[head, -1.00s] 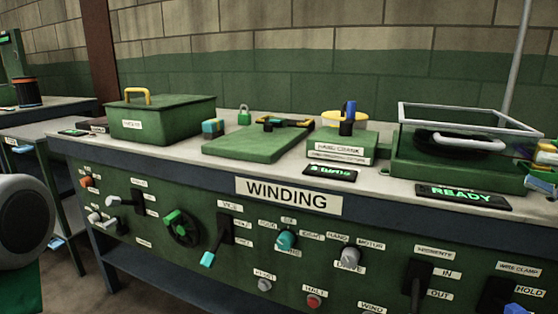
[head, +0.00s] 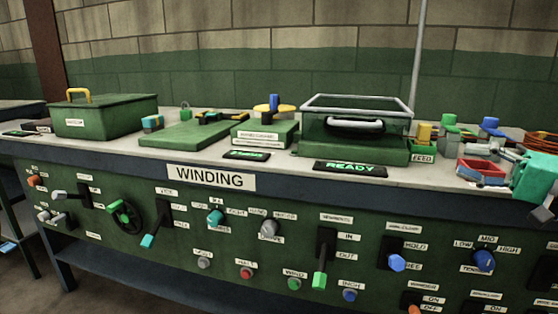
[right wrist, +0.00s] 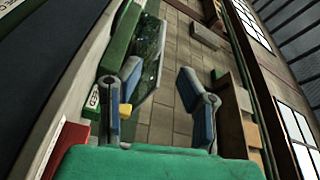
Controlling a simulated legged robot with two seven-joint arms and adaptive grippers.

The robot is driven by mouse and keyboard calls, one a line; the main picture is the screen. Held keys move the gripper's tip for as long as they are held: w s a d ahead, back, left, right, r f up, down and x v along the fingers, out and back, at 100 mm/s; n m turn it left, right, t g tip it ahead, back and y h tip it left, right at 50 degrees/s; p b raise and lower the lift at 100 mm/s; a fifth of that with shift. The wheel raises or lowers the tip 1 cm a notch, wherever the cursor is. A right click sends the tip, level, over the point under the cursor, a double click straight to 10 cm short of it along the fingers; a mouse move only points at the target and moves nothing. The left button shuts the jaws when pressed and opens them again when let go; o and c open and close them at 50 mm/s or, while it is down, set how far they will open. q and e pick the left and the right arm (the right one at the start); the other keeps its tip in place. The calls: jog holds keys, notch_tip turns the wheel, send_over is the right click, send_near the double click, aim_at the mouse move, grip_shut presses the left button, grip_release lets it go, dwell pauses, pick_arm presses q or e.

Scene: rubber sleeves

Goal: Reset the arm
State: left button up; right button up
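My right gripper (head: 517,169) is at the right edge of the head view, over the right end of the bench, beside a red tray (head: 482,168). Its teal body shows there, partly cut off by the frame. In the right wrist view its two grey-blue fingers (right wrist: 160,88) stand wide apart with nothing between them. My left gripper is not in view.
The bench (head: 100,148) carries a green lidded box (head: 106,118), a clear-covered green case (head: 355,125) and a lit READY sign (head: 350,168). Labelled levers and knobs cover the front panel. The floor in front is clear at lower left.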

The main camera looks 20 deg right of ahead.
jog(key=w+a+f+n+g, duration=0.1)
jog(key=w+a+f+g, duration=0.15)
jog(key=a+f, duration=0.5)
jog(key=w+a+f+g, duration=0.2)
jog(key=a+f+g, duration=0.15)
jog(key=a, duration=0.65)
jog(key=s+a+f+n+g+h, duration=0.1)
jog(key=s+a+f+g, duration=0.1)
jog(key=s+a+f, duration=0.5)
jog(key=a+f+g+h, duration=0.15)
jog(key=a+f, duration=0.35)
jog(key=f, duration=0.6)
jog(key=s+d+f+n+g+h, duration=0.2)
jog(key=s+f+g+h, duration=0.25)
jog(key=s+f, duration=0.9)
jog(key=s+d+f+n+h, duration=0.45)
jog(key=s+d, duration=0.25)
jog(key=d, duration=0.2)
notch_tip(320, 180, up, 13)
jog(key=p, duration=1.3)
jog(key=shift+a+m, duration=0.35)
jog(key=shift+m, duration=0.1)
